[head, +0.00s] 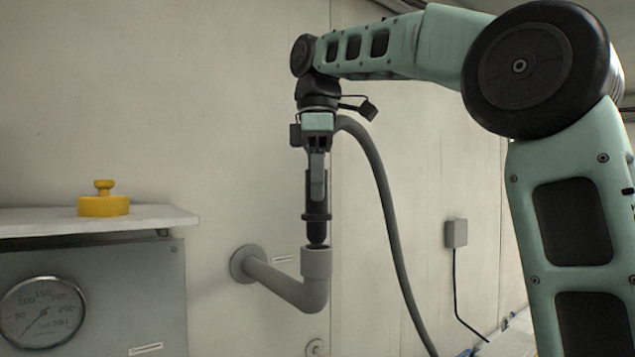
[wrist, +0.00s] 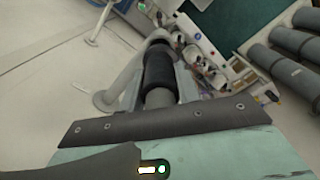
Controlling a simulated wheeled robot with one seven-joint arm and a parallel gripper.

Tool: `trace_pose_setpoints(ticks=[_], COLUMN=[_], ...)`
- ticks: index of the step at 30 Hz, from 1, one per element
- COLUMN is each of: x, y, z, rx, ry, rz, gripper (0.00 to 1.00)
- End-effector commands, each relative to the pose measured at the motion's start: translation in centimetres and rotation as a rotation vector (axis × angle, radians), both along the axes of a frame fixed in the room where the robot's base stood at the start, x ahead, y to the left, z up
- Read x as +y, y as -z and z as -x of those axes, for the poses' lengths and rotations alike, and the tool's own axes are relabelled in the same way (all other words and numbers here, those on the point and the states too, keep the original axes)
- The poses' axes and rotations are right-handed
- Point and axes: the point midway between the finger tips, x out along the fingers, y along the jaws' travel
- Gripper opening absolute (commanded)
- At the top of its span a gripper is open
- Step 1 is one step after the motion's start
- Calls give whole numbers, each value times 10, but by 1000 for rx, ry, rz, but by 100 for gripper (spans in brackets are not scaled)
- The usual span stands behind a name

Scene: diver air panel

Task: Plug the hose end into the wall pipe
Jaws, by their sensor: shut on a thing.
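The hose end (head: 317,207) is a black plug with a wide collar and a dark rounded tip. My gripper (head: 317,185) is shut on it and holds it upright, tip down. The wall pipe (head: 290,287) is a grey elbow from a round wall flange, its mouth facing up. The tip is at the mouth, directly above it or just inside its rim; I cannot tell which. In the wrist view the black hose end (wrist: 160,68) shows in front of the pale pipe (wrist: 127,78), hiding its mouth. The grey hose (head: 385,200) hangs down to the right of my gripper.
A grey panel box with a pressure gauge (head: 42,312) stands at the left, with a yellow knob-topped piece (head: 104,201) on its shelf (head: 150,216). A small wall box (head: 456,233) with a cable is at the right. In the wrist view, several grey cylinders (wrist: 290,70) lie right.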

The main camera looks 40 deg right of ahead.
Motion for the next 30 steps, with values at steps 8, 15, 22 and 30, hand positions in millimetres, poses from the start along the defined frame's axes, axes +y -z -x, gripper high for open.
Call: trace_pose_setpoints(ticks=[8, 15, 22, 30], x=[0, 0, 0, 0], y=[16, 27, 38, 44], z=[0, 0, 0, 0], rx=[0, 0, 0, 0], ry=[0, 0, 0, 0], rz=[0, 0, 0, 0], gripper=[6, 6, 6, 55])
